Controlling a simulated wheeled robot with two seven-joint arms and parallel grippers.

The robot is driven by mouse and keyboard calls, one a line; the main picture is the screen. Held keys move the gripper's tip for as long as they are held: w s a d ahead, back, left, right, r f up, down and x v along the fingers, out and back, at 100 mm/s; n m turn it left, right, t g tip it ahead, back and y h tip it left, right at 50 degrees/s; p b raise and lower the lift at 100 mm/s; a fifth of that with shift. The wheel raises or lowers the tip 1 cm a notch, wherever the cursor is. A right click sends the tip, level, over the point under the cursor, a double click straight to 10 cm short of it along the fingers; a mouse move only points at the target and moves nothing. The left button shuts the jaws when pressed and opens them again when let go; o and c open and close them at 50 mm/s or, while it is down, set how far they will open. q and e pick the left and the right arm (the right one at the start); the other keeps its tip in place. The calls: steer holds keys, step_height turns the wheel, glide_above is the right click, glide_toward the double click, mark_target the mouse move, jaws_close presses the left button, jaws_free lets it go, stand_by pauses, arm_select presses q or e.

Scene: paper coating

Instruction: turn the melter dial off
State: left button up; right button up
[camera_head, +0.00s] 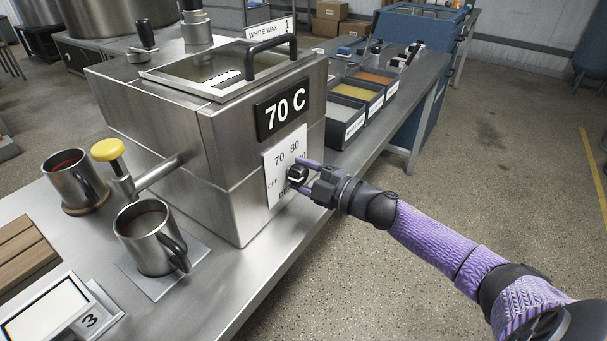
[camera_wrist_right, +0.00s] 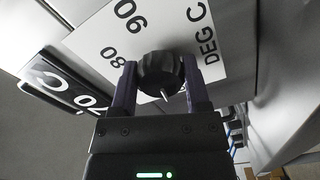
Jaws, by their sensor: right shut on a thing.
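The melter (camera_head: 215,135) is a steel box with a lidded top and a display (camera_head: 282,108) reading 70 C. On its front is a white dial plate (camera_head: 272,160) with OFF, 70, 80 and further marks. The black dial (camera_head: 297,175) sits on this plate, partly covered by my right gripper (camera_head: 305,176). In the right wrist view the black knob (camera_wrist_right: 161,75) is between the two fingers of my right gripper (camera_wrist_right: 160,88), which is shut on it. A pale pointer sticks out on the knob. My left gripper is not in view.
Floor at right is clear.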

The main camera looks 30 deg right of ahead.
steer(key=shift+n, duration=1)
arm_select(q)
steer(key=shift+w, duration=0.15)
arm_select(e)
steer(key=o, duration=1.3)
steer(key=shift+s, duration=0.1)
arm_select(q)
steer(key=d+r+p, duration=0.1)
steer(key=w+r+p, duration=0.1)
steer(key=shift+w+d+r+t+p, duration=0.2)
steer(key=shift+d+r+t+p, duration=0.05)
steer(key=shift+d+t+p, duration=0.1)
arm_select(e)
steer(key=v, duration=1)
steer(key=shift+f, duration=0.1)
